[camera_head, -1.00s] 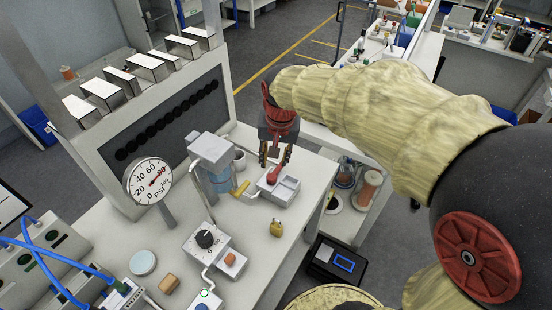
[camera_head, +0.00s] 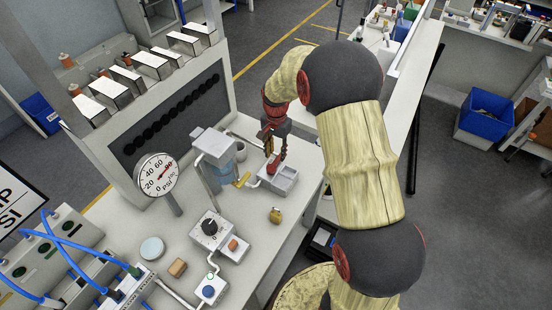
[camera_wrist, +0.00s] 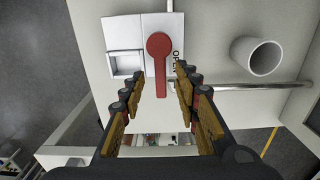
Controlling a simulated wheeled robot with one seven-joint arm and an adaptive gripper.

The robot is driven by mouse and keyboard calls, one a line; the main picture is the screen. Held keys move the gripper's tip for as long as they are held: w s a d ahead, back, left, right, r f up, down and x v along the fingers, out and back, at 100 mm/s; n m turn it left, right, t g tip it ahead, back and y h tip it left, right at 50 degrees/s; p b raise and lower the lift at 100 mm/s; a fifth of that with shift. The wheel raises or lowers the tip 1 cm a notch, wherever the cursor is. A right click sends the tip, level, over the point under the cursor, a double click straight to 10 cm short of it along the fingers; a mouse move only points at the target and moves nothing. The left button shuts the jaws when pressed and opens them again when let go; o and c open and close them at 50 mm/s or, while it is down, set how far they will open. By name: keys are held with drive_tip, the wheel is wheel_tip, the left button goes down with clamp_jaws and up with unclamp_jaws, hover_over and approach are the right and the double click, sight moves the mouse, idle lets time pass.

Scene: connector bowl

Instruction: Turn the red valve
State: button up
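The red valve handle (camera_wrist: 159,62) is a lever with a round hub, on a white box (camera_wrist: 125,32) with dark lettering beside it. In the wrist view the handle points down the picture, toward my gripper (camera_wrist: 161,75). My gripper is open, with one finger on each side of the handle's lower part and a gap on both sides. I cannot tell the height between fingertips and handle. In the head view the red valve (camera_head: 274,163) is on the box at the bench's right side, just below my gripper (camera_head: 270,143), and is partly hidden by it.
A white cup (camera_wrist: 258,56) and a metal pipe (camera_wrist: 253,87) are right of the box in the wrist view. A pressure gauge (camera_head: 157,174), a water container (camera_head: 215,173), a small brass weight (camera_head: 275,215) and a black knob unit (camera_head: 209,228) stand on the bench.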

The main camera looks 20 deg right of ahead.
sight(276, 161)
drive_tip(key=shift+f, duration=1.95)
drive_tip(key=shift+c, duration=0.2)
drive_tip(key=c, duration=0.7)
clamp_jaws()
